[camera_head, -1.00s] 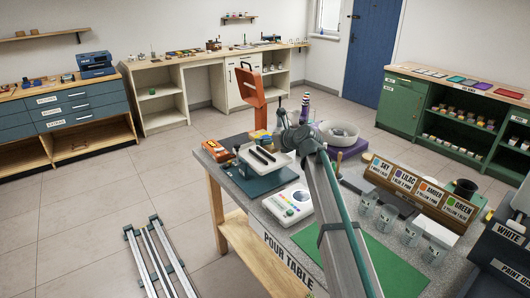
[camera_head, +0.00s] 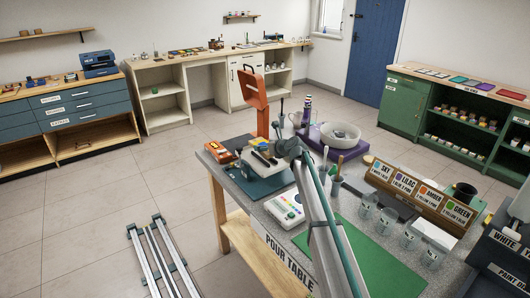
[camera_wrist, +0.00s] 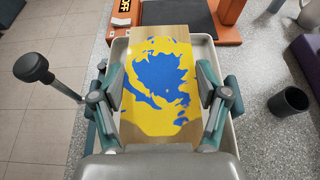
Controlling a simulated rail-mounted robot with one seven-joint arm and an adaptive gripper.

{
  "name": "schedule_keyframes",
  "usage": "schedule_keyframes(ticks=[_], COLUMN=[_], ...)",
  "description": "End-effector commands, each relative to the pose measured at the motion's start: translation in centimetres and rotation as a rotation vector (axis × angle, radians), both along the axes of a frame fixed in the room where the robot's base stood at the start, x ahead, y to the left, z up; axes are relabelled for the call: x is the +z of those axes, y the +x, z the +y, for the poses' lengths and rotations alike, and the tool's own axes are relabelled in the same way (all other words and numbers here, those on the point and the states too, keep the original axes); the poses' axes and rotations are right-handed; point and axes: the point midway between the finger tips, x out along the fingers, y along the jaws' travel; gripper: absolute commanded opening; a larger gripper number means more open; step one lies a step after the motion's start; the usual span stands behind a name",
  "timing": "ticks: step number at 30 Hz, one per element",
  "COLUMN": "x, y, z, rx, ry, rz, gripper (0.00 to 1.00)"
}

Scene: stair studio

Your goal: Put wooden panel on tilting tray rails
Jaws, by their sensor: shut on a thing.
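The wooden panel (camera_wrist: 165,80), bare wood at its far end and covered in yellow and blue paint, lies between the two fingers of my gripper (camera_wrist: 160,88) in the wrist view. The fingers are shut on its left and right edges. Below and around it is the pale tilting tray (camera_wrist: 203,48), with a black-knobbed lever (camera_wrist: 33,67) at its left. The panel hides the tray's rails in the wrist view, and I cannot tell whether it touches them. In the head view my gripper is over the tray (camera_head: 252,164), and a dark rail shows at its left.
An orange stand (camera_head: 253,97) rises behind the tray. A white panel with coloured buttons (camera_head: 287,208) sits in front of it. A purple-based device with a white bowl (camera_head: 340,136) stands to the right. Glass cups (camera_head: 386,220) and a green mat (camera_head: 350,255) occupy the right of the table.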

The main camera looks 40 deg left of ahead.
Motion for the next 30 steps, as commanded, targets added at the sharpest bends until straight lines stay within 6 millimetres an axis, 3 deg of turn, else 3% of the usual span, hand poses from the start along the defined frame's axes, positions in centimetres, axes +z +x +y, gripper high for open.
schedule_keyframes(ticks=[9, 20, 21, 25, 30], x=[-3.5, -3.9, -3.9, -3.9, -3.9], y=[0.3, 0.3, 0.3, 0.3, 0.3], z=[0.3, 0.3, 0.3, 0.3, 0.3], rx=[-0.001, -0.001, 0.0, 0.0, 0.0], ry=[-0.001, -0.001, -0.001, -0.001, -0.001], rz=[0.0, 0.0, 0.0, 0.0, 0.0], gripper=[0.35, 0.35, 0.78, 0.99, 0.99])
